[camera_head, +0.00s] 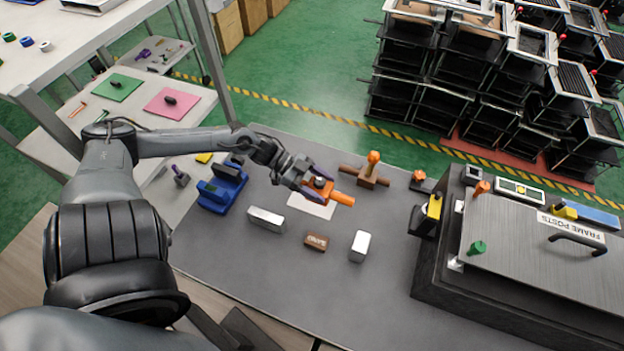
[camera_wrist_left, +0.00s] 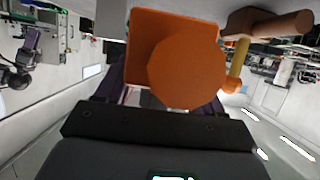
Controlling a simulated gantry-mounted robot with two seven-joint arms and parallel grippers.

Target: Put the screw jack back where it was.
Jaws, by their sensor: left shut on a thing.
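The orange piece that I take for the screw jack (camera_head: 341,198) is in my left gripper (camera_head: 316,185), its orange cylinder end pointing right in the head view. The gripper is shut on it. In the left wrist view its square orange body and round end (camera_wrist_left: 185,65) fill the upper middle. A white pad (camera_head: 311,208) lies on the grey table just below the gripper in the head view; part of it is hidden by the gripper and jack. I cannot tell the gap between jack and table. My right gripper is not in view.
A brown fixture with an orange ball knob (camera_head: 373,158) stands close to the right. A blue fixture (camera_head: 222,187) is left. Silver blocks (camera_head: 266,219) (camera_head: 360,246) and a brown block (camera_head: 316,242) lie in front. A large dark case (camera_head: 540,255) stands right.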

